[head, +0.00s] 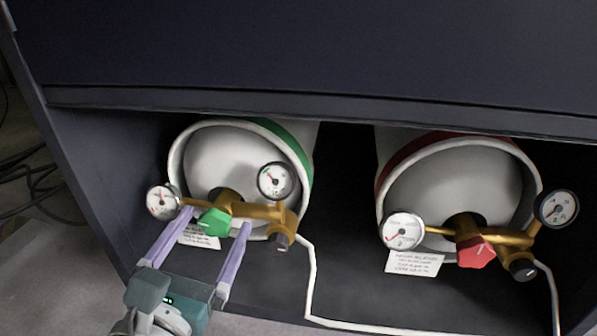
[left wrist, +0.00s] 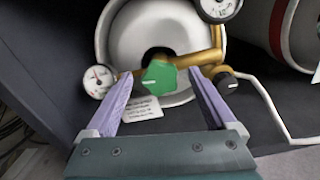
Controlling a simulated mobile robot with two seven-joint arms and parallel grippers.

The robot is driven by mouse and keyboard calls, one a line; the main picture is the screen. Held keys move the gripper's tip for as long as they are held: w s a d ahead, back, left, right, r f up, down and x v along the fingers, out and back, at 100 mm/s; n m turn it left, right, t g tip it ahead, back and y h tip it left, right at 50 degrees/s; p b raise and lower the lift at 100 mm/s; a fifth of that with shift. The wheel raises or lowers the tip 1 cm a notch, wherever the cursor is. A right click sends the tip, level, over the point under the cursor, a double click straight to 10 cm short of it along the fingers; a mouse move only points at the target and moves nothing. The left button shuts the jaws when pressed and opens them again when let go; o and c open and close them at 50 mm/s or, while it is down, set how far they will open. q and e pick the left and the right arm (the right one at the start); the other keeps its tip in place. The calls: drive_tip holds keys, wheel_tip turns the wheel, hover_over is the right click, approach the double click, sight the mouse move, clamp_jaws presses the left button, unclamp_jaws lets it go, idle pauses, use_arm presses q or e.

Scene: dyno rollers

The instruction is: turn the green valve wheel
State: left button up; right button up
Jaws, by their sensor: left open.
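The green valve wheel (head: 214,222) sits on the brass fitting at the front of the left gas cylinder, which has a green band. It also shows in the left wrist view (left wrist: 159,77), facing the camera. My left gripper (head: 215,217) is open, its two lilac fingers pointing at the wheel, one on each side. In the left wrist view the left gripper (left wrist: 161,83) has a gap between each finger and the wheel. Whether the fingertips reach as deep as the wheel is hard to tell. My right gripper is not in view.
The cylinders lie in a dark cabinet (head: 300,50). Two gauges (head: 162,201) (head: 276,181) and a black knob (head: 281,242) flank the wheel. A red valve wheel (head: 475,252) is on the right cylinder. A white hose (head: 310,280) runs along the cabinet floor.

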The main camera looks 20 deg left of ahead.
use_arm(q)
drive_tip(key=shift+a+x, duration=0.2)
drive_tip(key=shift+x, duration=0.8)
drive_tip(key=shift+s+d+f, duration=0.1)
drive_tip(key=shift+s+d, duration=0.1)
drive_tip(key=shift+d, duration=0.2)
drive_tip(key=shift+w+a, duration=0.15)
drive_tip(key=shift+a, duration=0.1)
drive_tip(key=c, duration=0.5)
drive_tip(key=shift+d, duration=0.1)
drive_tip(key=c, duration=0.9)
drive_tip(key=shift+o, duration=0.2)
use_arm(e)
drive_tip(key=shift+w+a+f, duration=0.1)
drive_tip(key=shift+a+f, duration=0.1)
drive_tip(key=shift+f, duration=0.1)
